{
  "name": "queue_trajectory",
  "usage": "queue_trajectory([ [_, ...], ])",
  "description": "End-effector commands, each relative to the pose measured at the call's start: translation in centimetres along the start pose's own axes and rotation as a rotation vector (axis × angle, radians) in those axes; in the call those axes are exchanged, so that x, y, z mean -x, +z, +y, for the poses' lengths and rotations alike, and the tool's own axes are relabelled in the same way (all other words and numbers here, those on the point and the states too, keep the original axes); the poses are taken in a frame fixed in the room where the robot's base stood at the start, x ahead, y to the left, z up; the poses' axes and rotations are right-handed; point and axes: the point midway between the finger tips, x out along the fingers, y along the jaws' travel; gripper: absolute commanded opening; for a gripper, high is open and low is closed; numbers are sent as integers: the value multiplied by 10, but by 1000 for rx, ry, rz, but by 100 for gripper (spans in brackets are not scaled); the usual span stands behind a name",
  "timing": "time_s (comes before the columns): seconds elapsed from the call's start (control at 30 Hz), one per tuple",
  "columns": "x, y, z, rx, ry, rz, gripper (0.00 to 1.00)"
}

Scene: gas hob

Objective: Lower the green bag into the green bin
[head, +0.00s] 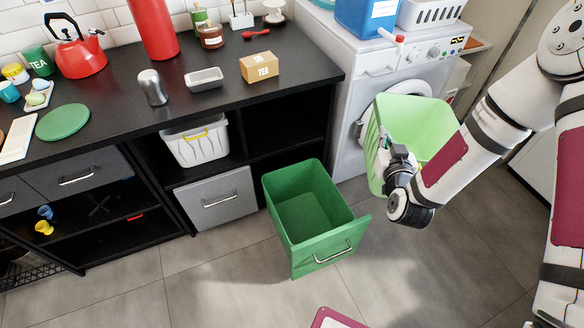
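The green bag (420,122) is light green and box-shaped with an open top. It is up in front of the washing machine, tilted, to the right of and above the bin in the picture. My gripper (386,148) is at its near left side and appears shut on its wall; the fingertips are small and partly hidden. The green bin (350,240) is a darker green, open-topped box with a metal handle on its front. It stands out from the black cabinet at floor level, and its visible inside is empty.
The black counter (115,108) holds a red kettle (78,55), a tea box (259,67) and other items. Below it are a white basket (195,142) and a grey drawer (216,198). The washing machine (365,65) stands behind the bag. The floor in front is mostly clear.

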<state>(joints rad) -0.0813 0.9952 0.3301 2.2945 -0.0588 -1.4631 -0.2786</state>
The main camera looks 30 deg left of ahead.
Motion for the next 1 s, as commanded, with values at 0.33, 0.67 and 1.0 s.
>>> queue_trajectory([
  [0.33,-44,91,-164,65,-289,1,0],
  [0.67,-41,136,-253,101,-443,4,0],
  [1.0,-42,154,-261,104,-456,3,0],
])
